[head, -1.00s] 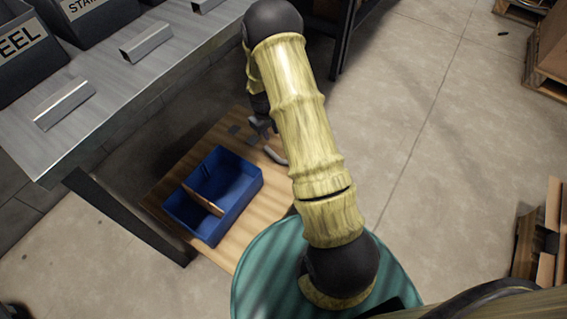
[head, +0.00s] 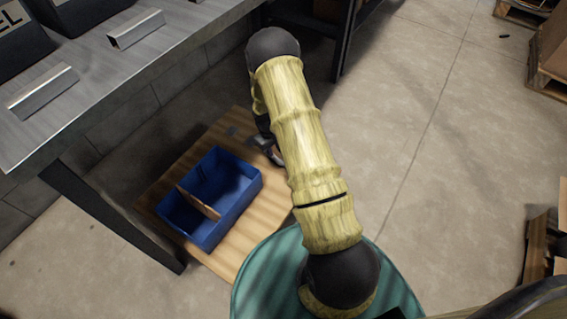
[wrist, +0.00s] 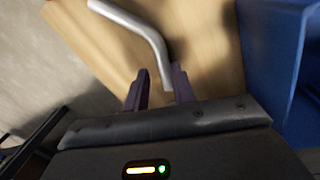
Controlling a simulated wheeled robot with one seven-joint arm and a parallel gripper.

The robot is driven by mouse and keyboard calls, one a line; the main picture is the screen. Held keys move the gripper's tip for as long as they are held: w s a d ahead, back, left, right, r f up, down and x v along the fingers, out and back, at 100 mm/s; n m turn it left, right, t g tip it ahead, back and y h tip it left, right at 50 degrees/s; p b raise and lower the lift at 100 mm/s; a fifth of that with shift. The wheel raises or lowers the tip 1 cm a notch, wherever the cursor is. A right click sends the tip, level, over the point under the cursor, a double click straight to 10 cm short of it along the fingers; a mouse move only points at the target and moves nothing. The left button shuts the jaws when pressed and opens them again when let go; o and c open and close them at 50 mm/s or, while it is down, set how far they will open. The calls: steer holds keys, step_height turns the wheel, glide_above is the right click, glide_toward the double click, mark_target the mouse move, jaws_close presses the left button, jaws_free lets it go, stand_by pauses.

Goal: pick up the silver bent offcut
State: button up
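The silver bent offcut (wrist: 150,32) is a bent grey bar lying over the wooden board in the wrist view. Its lower end reaches in between the two purple fingers of my gripper (wrist: 160,86). The fingers stand apart, with a gap at the left finger; the bar's end is close to the right finger, and I cannot tell if they touch. In the head view my gripper (head: 266,143) is low over the board, right of the blue bin, and my arm hides much of it and of the offcut.
The blue bin (head: 240,208) with a brown divider stands on the wooden board (head: 238,254); its wall (wrist: 278,60) is close at right in the wrist view. A grey metal bench (head: 85,112) with metal channels is at upper left. Open floor (head: 425,110) lies right.

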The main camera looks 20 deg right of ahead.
mark_target(276, 158)
steer(key=shift+a+f, duration=0.15)
steer(key=shift+f, duration=0.3)
steer(key=shift+s+d, duration=0.1)
steer(key=shift+d, duration=0.15)
steer(key=shift+f, duration=0.25)
steer(key=f+b, duration=0.4)
steer(key=shift+d+f, duration=0.2)
steer(key=shift+f, duration=0.15)
steer(key=shift+r, duration=0.1)
jaws_close()
